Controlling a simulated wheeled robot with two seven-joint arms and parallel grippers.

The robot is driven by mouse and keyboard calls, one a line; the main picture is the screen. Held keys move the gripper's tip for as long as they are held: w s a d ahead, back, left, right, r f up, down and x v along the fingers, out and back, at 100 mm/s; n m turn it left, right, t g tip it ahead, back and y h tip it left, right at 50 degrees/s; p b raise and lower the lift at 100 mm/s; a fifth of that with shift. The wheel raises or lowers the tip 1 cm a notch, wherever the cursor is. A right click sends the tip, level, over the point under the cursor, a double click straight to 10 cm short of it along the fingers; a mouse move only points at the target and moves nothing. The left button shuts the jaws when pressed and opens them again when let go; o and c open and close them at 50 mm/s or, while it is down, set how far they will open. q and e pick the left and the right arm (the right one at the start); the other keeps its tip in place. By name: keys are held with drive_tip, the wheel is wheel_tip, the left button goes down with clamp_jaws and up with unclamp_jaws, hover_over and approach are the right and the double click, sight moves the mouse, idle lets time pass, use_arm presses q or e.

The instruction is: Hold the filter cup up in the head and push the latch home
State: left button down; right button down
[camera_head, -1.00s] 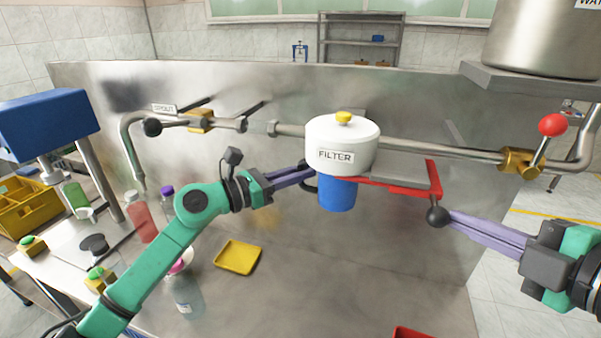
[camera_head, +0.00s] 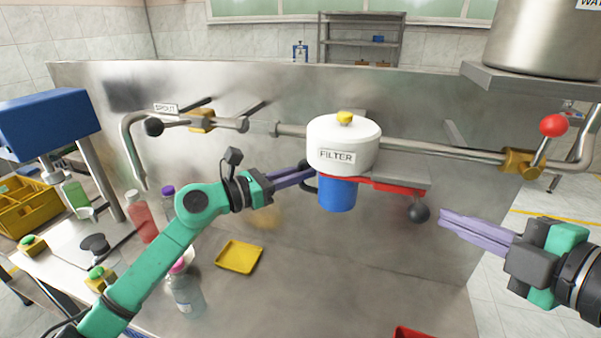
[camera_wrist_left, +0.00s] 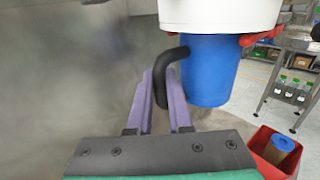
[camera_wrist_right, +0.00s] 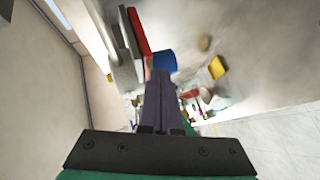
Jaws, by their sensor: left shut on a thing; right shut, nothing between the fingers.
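The white filter head (camera_head: 343,135) with a yellow knob on top is on the pipe before the metal panel. The blue filter cup (camera_head: 337,194) sits up against its underside; it also shows in the left wrist view (camera_wrist_left: 209,72). My left gripper (camera_head: 307,174) is shut on the cup's black handle (camera_wrist_left: 172,56). The red latch (camera_head: 398,187) lies under the head's right side, its black ball knob (camera_head: 419,213) hanging at its right end. My right gripper (camera_head: 443,219) is shut and empty, just right of the knob with a small gap.
A yellow tray (camera_head: 239,257) and a clear bottle (camera_head: 186,294) stand on the bench below. A pipe valve with a red ball (camera_head: 553,125) is at the right. A red bin (camera_head: 412,333) is at the bottom edge.

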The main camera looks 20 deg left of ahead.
drive_tip(key=shift+d, duration=0.45)
use_arm(q)
drive_tip(key=c, duration=0.8)
unclamp_jaws()
drive_tip(key=shift+o, duration=0.2)
use_arm(e)
drive_tip(key=shift+f, duration=0.1)
use_arm(q)
drive_tip(key=shift+s+a+f+b, duration=0.15)
drive_tip(key=shift+a+f+b, duration=0.05)
drive_tip(key=shift+b, duration=0.1)
drive_tip(key=b+v, duration=0.7)
drive_tip(key=v, duration=0.7)
drive_tip(key=shift+r, duration=0.2)
use_arm(e)
wheel_tip(320, 180, down, 8)
